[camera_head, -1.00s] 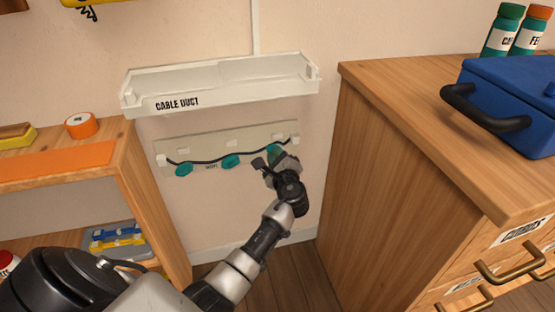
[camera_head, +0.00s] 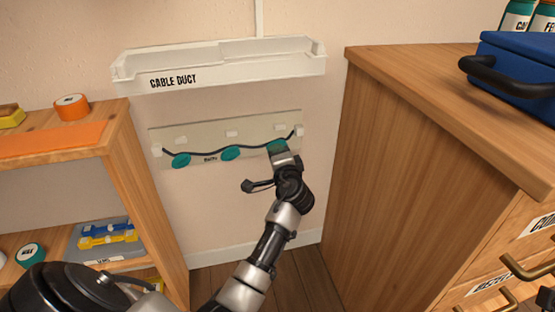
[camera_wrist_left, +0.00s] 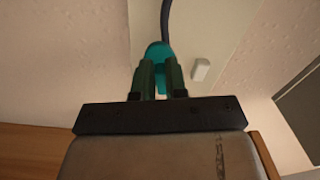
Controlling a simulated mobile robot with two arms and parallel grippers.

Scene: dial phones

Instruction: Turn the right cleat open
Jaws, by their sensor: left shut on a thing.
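The right cleat (camera_head: 277,145) is a teal piece on the pale wall strip (camera_head: 205,135), at the right end of a dark cable. My left gripper (camera_head: 281,154) reaches up to it from below and partly hides it. In the left wrist view, the two green fingers (camera_wrist_left: 158,82) are shut on the cleat (camera_wrist_left: 157,54), with the cable running up behind it. The middle cleat (camera_head: 231,153) and left cleat (camera_head: 181,160) are similar teal ovals along the cable. The right cleat's exact angle is hard to tell. My right gripper is not seen.
A white cable duct tray (camera_head: 220,72) juts from the wall above the strip. A wooden shelf unit (camera_head: 145,185) stands left, and a wooden drawer cabinet (camera_head: 390,170) with a blue box (camera_head: 515,70) stands close on the right. Wall below the strip is clear.

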